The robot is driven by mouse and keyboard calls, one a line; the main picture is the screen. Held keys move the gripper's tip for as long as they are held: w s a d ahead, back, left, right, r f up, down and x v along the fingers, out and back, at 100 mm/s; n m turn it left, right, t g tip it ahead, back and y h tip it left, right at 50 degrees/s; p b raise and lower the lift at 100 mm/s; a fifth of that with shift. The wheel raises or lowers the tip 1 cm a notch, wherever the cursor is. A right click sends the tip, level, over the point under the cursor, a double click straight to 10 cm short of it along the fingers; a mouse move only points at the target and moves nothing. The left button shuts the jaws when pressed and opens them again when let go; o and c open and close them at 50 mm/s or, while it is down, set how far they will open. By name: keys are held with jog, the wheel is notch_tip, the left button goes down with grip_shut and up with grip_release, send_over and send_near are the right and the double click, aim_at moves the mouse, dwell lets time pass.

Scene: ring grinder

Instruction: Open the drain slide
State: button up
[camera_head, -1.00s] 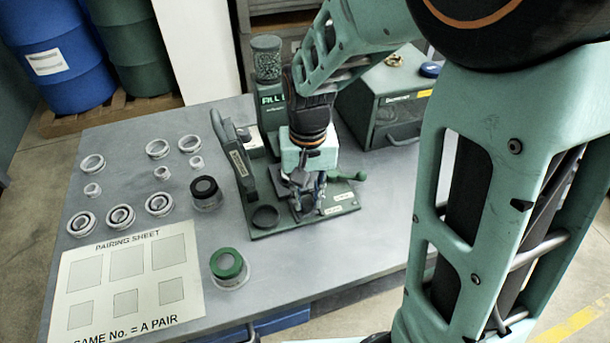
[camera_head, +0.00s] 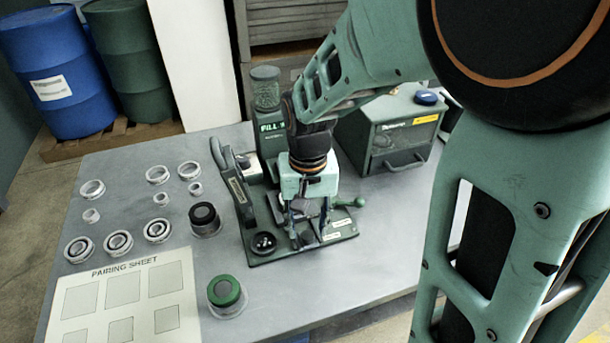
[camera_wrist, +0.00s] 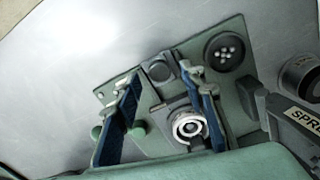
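The green ring grinder base (camera_head: 285,250) stands on the grey table. A round dark cup (camera_head: 264,243) at its front left holds several pale round spots; it also shows in the wrist view (camera_wrist: 229,51). My gripper (camera_head: 309,236) is down over the base, fingers pointing down. In the wrist view my gripper (camera_wrist: 161,76) has its two blue-padded fingers apart. A dark round-topped knob (camera_wrist: 160,71), possibly the drain slide, lies between the fingertips with space beside it. A pale ring (camera_wrist: 188,126) sits on a plate between the fingers. The slide's track is not clearly visible.
A green ball-ended handle (camera_head: 360,201) is at the right of the base. The hopper (camera_head: 266,88) stands behind, and a drawer box (camera_head: 395,135) is at the back right. A green-topped jar (camera_head: 225,293) and a black-topped jar (camera_head: 205,218) stand at the left.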

aim_at(307, 234)
notch_tip(307, 234, up, 11)
jog(key=shift+f, duration=0.2)
